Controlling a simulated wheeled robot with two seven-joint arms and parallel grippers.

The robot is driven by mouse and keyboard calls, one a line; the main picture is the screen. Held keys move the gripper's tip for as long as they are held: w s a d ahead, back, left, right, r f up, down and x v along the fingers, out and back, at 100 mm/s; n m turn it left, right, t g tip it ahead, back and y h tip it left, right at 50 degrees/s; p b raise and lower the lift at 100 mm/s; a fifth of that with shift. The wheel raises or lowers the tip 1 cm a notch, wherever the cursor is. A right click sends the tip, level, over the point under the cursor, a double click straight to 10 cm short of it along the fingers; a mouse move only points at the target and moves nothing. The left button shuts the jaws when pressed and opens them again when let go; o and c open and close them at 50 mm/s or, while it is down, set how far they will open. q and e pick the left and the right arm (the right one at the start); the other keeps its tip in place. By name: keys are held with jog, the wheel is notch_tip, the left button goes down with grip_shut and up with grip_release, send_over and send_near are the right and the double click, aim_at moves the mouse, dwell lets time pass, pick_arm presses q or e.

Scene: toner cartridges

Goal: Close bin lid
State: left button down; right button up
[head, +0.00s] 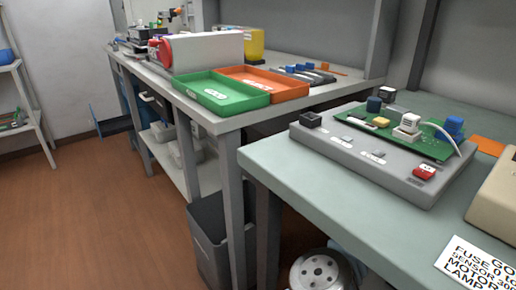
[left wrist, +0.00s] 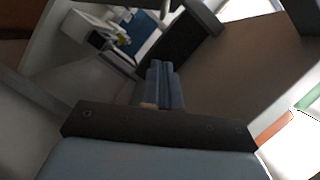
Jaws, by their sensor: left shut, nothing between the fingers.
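A dark grey bin (head: 207,244) stands on the floor under the workbenches in the head view, between the far bench and the near bench. Its top is partly hidden by a bench leg, and I cannot make out a lid on it. My left gripper (left wrist: 161,65) shows in the left wrist view with its two blue-grey fingers together and nothing between them. A dark panel (left wrist: 183,40) lies beyond the fingertips; I cannot tell whether it belongs to the bin. Neither gripper can be made out in the head view.
The near bench (head: 290,178) carries a grey circuit-board fixture (head: 350,160). The far bench holds a green tray (head: 222,93) and an orange tray (head: 262,82). Bench legs stand close around the bin. The brown floor (head: 90,220) at left is clear.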

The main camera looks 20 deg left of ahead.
pick_arm(q)
jog(key=shift+s+a+f+b+x, duration=0.15)
jog(key=shift+s+f+b+x, duration=0.2)
jog(key=shift+x, duration=1.75)
jog(key=shift+s+a+f+b+x, duration=0.1)
jog(key=shift+s+b+x, duration=0.3)
jog(key=shift+x, duration=1.7)
jog(key=shift+s+a+f+b+x, duration=0.2)
jog(key=shift+s+x, duration=0.3)
jog(key=shift+x, duration=1.6)
pick_arm(e)
jog(key=shift+d+x, duration=0.2)
jog(key=shift+x, duration=0.75)
jog(key=shift+s+f, duration=0.1)
jog(key=shift+s, duration=0.05)
